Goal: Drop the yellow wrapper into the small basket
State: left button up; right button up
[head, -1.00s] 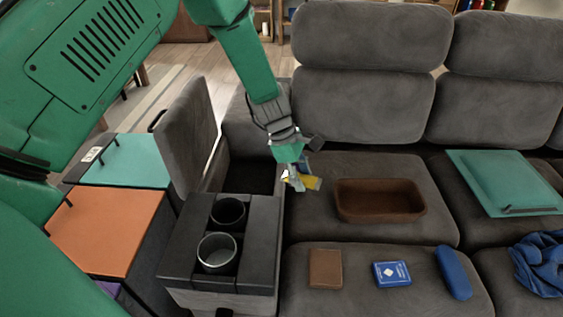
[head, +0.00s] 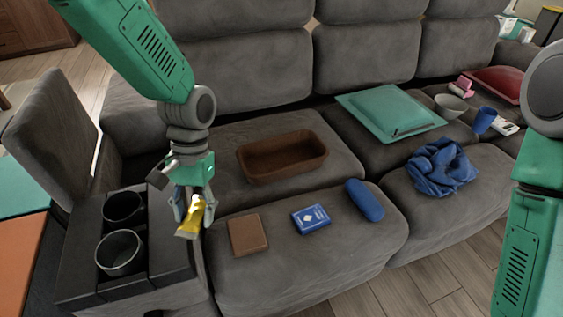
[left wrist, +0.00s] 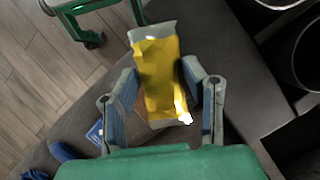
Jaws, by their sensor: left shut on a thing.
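The yellow wrapper (head: 190,222), with silvery ends, is held between the fingers of my left gripper (head: 194,207). In the left wrist view the wrapper (left wrist: 157,62) sits between the two fingers (left wrist: 160,88), its far end sticking out past them. The gripper hangs over the front left of the sofa seat, beside the cup-holder console. A small brown basket (head: 287,174) stands upright on the seat, to the right of and behind the gripper. It looks empty. My right arm shows at the right edge of the head view; its gripper is out of frame.
The console with two cup holders (head: 121,253) is just left of the gripper. A brown square (head: 246,236), a blue card box (head: 310,219) and a blue case (head: 364,200) lie in front of the basket.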

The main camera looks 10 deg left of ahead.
aim_at(276, 163)
jog(key=l+u, duration=0.1)
jog(key=l, duration=0.95)
jog(key=k+l+u, duration=0.1)
jog(key=l, duration=0.95)
jog(key=i+l+u, duration=0.15)
jog(key=i+l, duration=0.35)
jog(key=i, duration=0.4)
